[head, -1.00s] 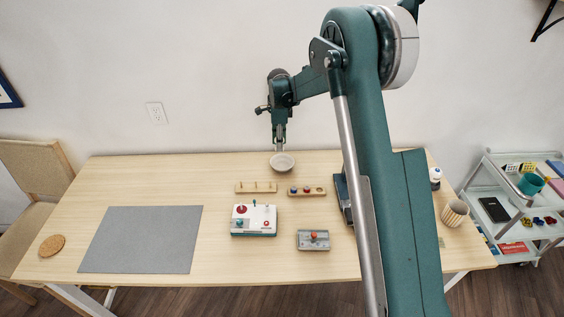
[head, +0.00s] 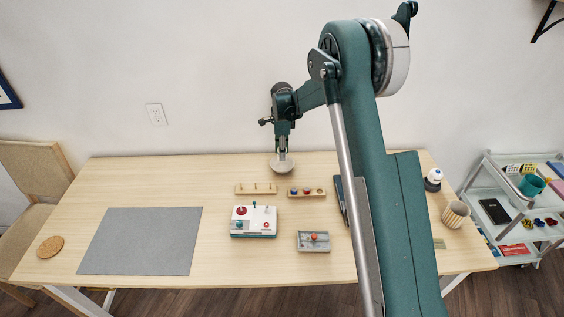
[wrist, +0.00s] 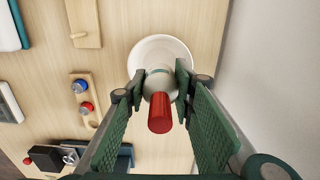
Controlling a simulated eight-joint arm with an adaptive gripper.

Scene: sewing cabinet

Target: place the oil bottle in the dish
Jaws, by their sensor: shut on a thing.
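My gripper (head: 282,153) is over the pale round dish (head: 282,167) near the back edge of the table. In the wrist view, my gripper (wrist: 157,88) is shut on the oil bottle (wrist: 160,78), a small pale bottle with a red cap (wrist: 160,113). The bottle's cap points toward the wrist camera and its base is toward the dish (wrist: 141,56). The bottle overlaps the dish's near side in that view. I cannot tell whether its base touches the dish, as the cap and fingers hide it.
Two wooden racks (head: 256,188) (head: 307,192) stand just in front of the dish. A white box with knobs (head: 253,220) and a grey box (head: 313,241) are farther forward. A grey mat (head: 140,240) lies left. A striped cup (head: 455,214) stands right. The wall is close behind.

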